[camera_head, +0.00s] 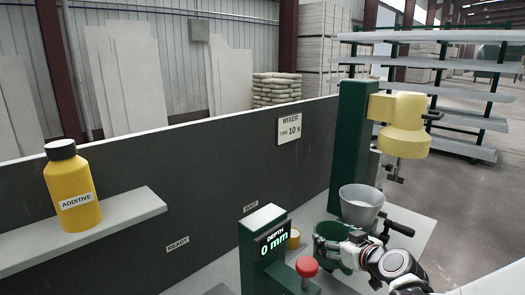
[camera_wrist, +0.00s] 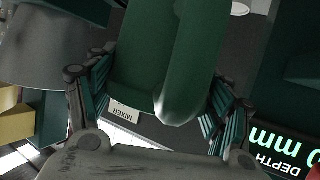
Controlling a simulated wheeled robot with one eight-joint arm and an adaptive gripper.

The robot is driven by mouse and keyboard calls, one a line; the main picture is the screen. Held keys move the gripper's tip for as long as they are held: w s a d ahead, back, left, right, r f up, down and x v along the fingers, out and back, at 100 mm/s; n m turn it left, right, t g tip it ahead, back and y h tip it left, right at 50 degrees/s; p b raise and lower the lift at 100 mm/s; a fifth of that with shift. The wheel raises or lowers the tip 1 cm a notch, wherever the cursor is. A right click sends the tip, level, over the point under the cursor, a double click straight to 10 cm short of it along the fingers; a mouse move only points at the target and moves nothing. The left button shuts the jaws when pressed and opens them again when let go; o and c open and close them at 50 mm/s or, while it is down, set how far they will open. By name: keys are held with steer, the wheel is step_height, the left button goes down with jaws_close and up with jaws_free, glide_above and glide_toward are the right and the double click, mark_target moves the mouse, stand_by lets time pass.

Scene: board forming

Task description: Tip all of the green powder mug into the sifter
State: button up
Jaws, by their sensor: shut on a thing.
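A dark green mug (camera_head: 325,240) is in front of the mixer in the head view, with its open rim facing up. My gripper (camera_head: 345,250) is at its right side and shut on it. In the wrist view the green mug (camera_wrist: 160,60) is between the two fingers of my gripper (camera_wrist: 150,105), with its rounded handle towards the camera. I cannot make out any powder in it. A grey tapered vessel (camera_head: 362,208), open at the top, stands just behind and right of the mug. It also shows in the wrist view (camera_wrist: 55,45). I cannot tell whether it is the sifter.
The yellow mixer head (camera_head: 402,128) on its green column (camera_head: 352,140) overhangs right of the grey vessel. A depth display post (camera_head: 265,245) and a red button (camera_head: 306,267) stand left and front of the mug. A yellow additive bottle (camera_head: 72,195) is on the left shelf.

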steer(key=shift+f+b, duration=0.3)
steer(key=shift+f, duration=0.3)
step_height(320, 180, up, 8)
steer(key=p, duration=0.5)
step_height(320, 180, down, 8)
steer(key=b, duration=0.5)
steer(key=shift+f, duration=0.1)
